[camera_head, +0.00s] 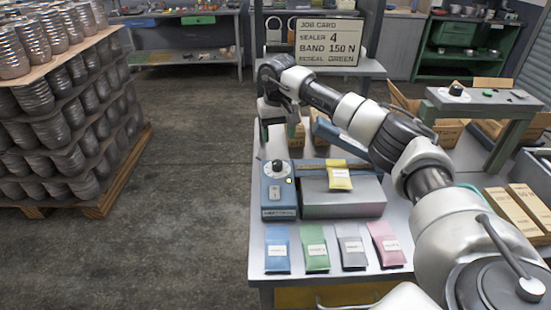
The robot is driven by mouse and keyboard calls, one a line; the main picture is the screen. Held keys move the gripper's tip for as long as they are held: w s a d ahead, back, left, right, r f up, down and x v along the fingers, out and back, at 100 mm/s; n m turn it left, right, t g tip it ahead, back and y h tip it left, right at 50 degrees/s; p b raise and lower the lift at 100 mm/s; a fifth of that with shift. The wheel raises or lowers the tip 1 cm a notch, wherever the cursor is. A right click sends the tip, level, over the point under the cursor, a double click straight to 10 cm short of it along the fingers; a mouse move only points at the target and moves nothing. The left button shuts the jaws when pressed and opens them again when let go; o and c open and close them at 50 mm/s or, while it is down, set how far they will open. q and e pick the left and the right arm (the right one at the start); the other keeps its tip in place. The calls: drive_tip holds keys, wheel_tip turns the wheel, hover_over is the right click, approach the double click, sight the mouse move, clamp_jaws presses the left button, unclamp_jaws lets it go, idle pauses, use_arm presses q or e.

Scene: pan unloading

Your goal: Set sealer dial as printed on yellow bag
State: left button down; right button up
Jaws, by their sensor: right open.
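The sealer has a blue control box (278,196) with a round white dial and dark knob (277,167). Its long grey body (342,203) extends to the right. The yellow bag (340,180) lies on top of the sealer body. Its white label is too small to read. The dial's setting is also too small to read. My right arm reaches in from the lower right, over the table. My right gripper (279,112) is open, behind the sealer and apart from the dial and bag. My left gripper is not in view.
Blue (277,262), green (316,263), grey (353,260) and pink (387,256) bags lie along the table front. A job card (325,41) behind reads SEALER 4, BAND 150 N. Cardboard boxes (530,210) and a small stand (480,101) are at right.

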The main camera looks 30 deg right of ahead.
sight(277, 163)
wheel_tip(277, 163, down, 10)
drive_tip(key=shift+r+p, duration=0.1)
drive_tip(key=shift+p, duration=1)
drive_tip(key=c, duration=0.9)
